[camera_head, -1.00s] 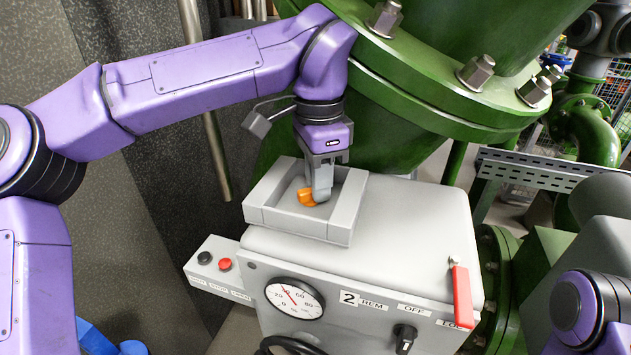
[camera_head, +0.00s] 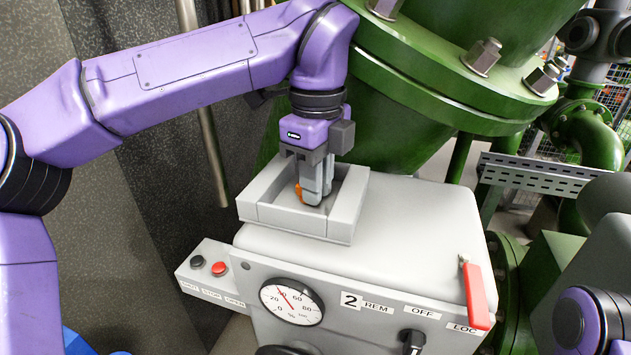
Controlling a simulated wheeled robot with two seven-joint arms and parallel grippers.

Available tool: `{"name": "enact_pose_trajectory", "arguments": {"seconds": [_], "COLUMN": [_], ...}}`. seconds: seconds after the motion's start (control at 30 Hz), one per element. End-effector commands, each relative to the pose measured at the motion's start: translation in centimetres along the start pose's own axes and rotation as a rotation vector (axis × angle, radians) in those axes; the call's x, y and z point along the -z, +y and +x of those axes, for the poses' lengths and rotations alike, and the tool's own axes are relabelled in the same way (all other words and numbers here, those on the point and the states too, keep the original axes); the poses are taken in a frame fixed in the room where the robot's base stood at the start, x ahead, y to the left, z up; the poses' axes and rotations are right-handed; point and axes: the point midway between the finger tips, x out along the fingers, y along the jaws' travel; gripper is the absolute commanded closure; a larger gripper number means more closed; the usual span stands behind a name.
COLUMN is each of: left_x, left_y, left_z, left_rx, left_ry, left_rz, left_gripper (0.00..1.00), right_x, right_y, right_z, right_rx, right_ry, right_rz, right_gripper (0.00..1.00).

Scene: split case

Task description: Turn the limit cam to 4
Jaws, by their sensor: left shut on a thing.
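The orange limit cam (camera_head: 299,191) sits inside the open-topped grey box (camera_head: 338,229) on top of the actuator housing. Only a small part of it shows; my gripper hides the rest, and any numbers around it are too small or hidden. My left gripper (camera_head: 312,198) points down into the box and is shut on the cam. My right gripper is not in view; only a purple piece of my right arm shows at the lower right.
The grey housing (camera_head: 400,235) carries a dial gauge (camera_head: 291,302), a black selector knob (camera_head: 411,341) and a red lever (camera_head: 476,297). A button box (camera_head: 213,272) sits at its left. Green flanged pipework (camera_head: 430,85) rises close behind my left wrist.

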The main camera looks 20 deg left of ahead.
Motion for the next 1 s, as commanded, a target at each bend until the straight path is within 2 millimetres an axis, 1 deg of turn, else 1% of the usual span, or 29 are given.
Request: {"name": "enact_pose_trajectory", "arguments": {"seconds": [0.03, 0.2, 0.5, 0.73, 1.0], "left_x": [0.15, 0.13, 0.05, -0.04, -0.07], "left_y": [0.20, 0.47, 0.85, 0.99, 1.05], "left_z": [0.36, 0.29, 0.26, 0.27, 0.28], "left_rx": [-0.010, -0.010, -0.011, -0.011, -0.011], "left_ry": [0.000, 0.001, 0.003, 0.004, 0.004], "left_rz": [0.044, 0.198, 0.411, 0.504, 0.544], "left_gripper": [1.00, 1.00, 1.00, 1.00, 1.00], "right_x": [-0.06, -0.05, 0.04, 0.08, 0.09], "right_y": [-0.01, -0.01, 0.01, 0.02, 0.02], "right_z": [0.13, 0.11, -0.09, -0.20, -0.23], "right_rx": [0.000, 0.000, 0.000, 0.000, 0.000], "right_ry": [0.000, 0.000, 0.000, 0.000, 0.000], "right_rz": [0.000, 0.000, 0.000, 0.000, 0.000], "right_gripper": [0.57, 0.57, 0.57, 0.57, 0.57]}}
